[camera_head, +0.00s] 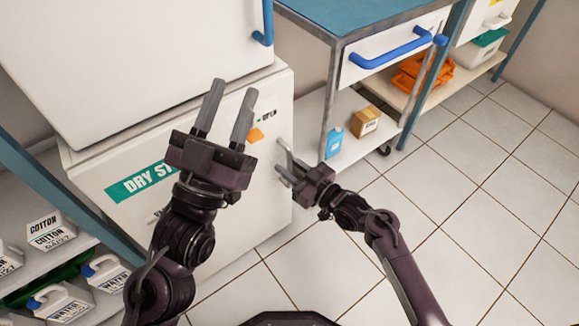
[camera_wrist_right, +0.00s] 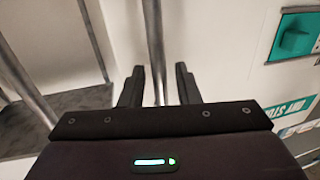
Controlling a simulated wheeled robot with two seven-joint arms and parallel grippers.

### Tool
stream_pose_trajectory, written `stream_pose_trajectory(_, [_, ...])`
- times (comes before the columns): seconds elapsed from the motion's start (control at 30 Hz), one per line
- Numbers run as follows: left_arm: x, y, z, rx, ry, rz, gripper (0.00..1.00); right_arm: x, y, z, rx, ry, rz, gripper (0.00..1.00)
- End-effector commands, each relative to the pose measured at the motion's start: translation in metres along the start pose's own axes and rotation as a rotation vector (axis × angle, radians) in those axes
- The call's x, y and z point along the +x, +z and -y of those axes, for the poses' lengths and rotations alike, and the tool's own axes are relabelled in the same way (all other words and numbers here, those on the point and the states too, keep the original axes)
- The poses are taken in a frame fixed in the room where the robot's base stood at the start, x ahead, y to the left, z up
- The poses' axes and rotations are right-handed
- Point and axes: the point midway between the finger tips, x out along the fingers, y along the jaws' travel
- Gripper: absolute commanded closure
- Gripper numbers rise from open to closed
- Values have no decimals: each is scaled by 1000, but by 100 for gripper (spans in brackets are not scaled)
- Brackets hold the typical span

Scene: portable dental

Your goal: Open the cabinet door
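The white cabinet (camera_head: 215,215) with a green "DRY ST…" label (camera_head: 140,182) stands at centre left; its door looks closed. A thin grey upright bar (camera_head: 283,150), seemingly its handle, is at the door's right edge. My right gripper (camera_head: 287,170) is beside that edge. In the right wrist view, the grey bar (camera_wrist_right: 153,40) runs between my right gripper's two separated fingers (camera_wrist_right: 158,85); I cannot tell whether they touch it. My left gripper (camera_head: 234,88) is open and empty, in front of the cabinet, and hides part of its front.
A large white unit (camera_head: 130,60) with a blue handle (camera_head: 264,25) sits above the cabinet. A trolley with a blue-handled drawer (camera_head: 395,50) stands close at right. A shelf with several bottles (camera_head: 65,300) is at lower left. The tiled floor (camera_head: 480,220) at right is clear.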

Motion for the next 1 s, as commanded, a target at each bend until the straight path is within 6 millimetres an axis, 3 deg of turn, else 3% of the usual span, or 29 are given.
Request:
stream_pose_trajectory(0.33, [1, -5, 0, 1, 0, -22, 64, 2, 0, 0, -1, 0, 0, 71])
stream_pose_trajectory(0.57, [1, -4, 0, 1, 0, -21, 64, 2, 0, 0, -1, 0, 0, 99])
stream_pose_trajectory(1.0, [1, -4, 0, 1, 0, -14, 64, 2, 0, 1, 0, 1, 0, 100])
